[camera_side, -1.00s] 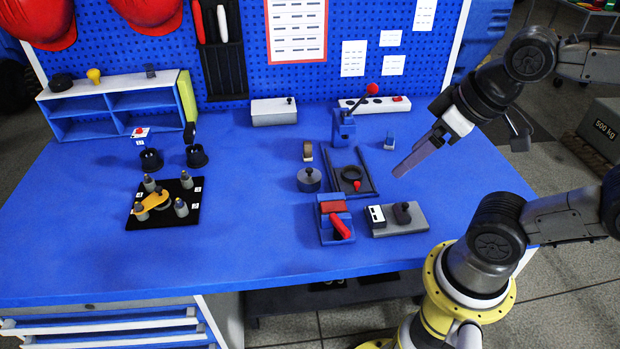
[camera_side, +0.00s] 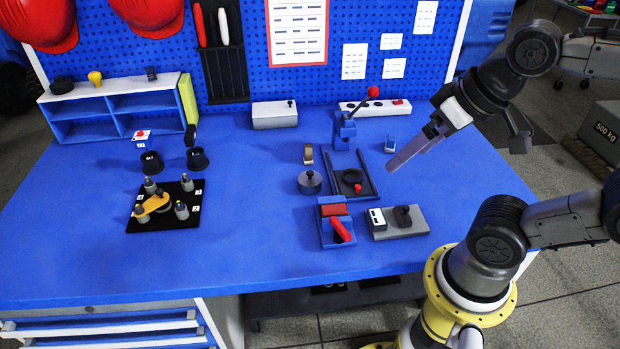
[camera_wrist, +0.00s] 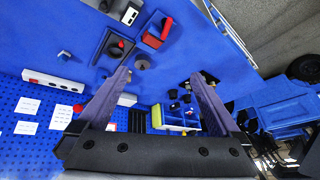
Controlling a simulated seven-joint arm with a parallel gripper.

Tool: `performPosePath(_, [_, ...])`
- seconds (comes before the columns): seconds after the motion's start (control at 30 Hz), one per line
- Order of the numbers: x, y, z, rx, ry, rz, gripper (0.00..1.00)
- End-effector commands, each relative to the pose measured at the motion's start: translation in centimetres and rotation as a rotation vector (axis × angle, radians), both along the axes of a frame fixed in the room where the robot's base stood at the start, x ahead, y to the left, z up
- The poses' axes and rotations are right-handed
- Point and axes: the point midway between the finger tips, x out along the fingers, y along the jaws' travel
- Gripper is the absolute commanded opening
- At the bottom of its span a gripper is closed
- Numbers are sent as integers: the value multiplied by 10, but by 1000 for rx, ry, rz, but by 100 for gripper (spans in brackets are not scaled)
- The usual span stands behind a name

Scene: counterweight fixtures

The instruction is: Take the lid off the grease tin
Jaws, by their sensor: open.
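The grease tin appears to be the round grey tin (camera_side: 310,184) with a small dark knob on top, standing right of the middle of the blue bench. Its lid looks seated on it. In the wrist view a small grey round shape (camera_wrist: 142,64), which looks like the same tin, lies between and beyond the fingers. My gripper (camera_side: 391,167) is above the bench, to the right of the tin and apart from it. In the wrist view its two fingers (camera_wrist: 161,76) are spread with nothing between them.
A dark tray with a black ring (camera_side: 351,176) is just right of the tin. A brown roll (camera_side: 308,153) and a blue lever press (camera_side: 343,130) stand behind. A red-and-blue fixture (camera_side: 335,222) and a grey block (camera_side: 408,222) stand in front.

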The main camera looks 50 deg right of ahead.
Motion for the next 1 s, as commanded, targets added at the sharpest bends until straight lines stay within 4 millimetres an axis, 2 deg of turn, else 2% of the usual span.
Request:
performPosePath(0.1, [19,2,22,96,2,-152,100])
performPosePath(0.23, [51,1,41,202,43,-341,100])
performPosePath(0.37, [90,-4,51,292,98,-530,100])
performPosePath(0.5, [140,-16,49,377,175,-750,100])
performPosePath(0.67, [198,-38,26,444,271,-978,100])
performPosePath(0.8, [240,-62,-9,475,356,-1139,100])
performPosePath(0.9, [262,-80,-40,477,412,-1208,100])
performPosePath(1.0, [273,-94,-69,469,461,-1245,100])
